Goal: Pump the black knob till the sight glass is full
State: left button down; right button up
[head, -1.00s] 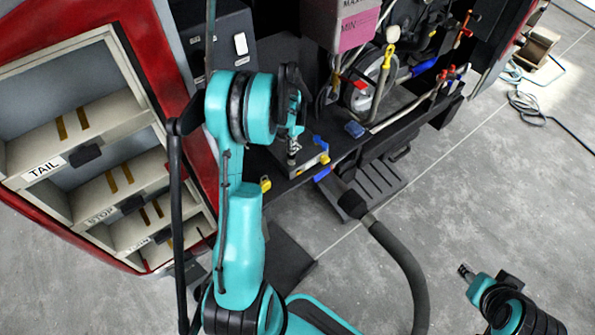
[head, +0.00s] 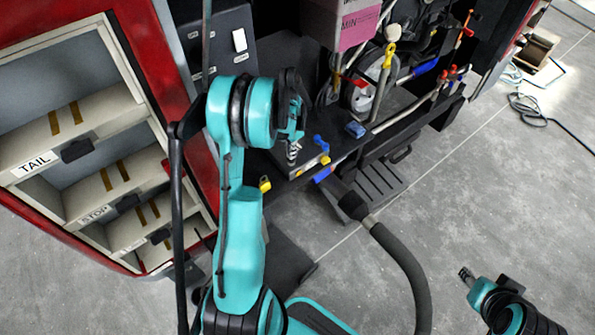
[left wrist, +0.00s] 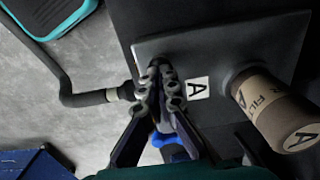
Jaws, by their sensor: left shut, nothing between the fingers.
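My left gripper (head: 292,152) is shut and empty, pointing down over the dark ledge of the machine. In the left wrist view its fingertips (left wrist: 164,82) are together over a grey plate (left wrist: 215,48), near a white label marked A. A tan cylinder (left wrist: 272,108), also marked A with partly readable lettering, sticks up from the plate to the right of the fingers. I cannot pick out the black knob; the fingers may hide it. No sight glass is clearly visible. My right gripper (head: 466,274) is far off at lower right over bare floor; its jaws are too small to judge.
A red-framed cabinet (head: 95,130) with TAIL and STOP shelves stands at left. A box with a pink MIN label (head: 358,28) hangs above the ledge. Hoses and pipes lie right of it.

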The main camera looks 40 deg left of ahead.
pick_arm(q)
jog(key=shift+r+p, duration=1.05)
jog(key=shift+r, duration=0.75)
jog(key=shift+r, duration=0.1)
notch_tip(320, 180, up, 6)
jog(key=p, duration=0.3)
jog(key=shift+p, duration=0.35)
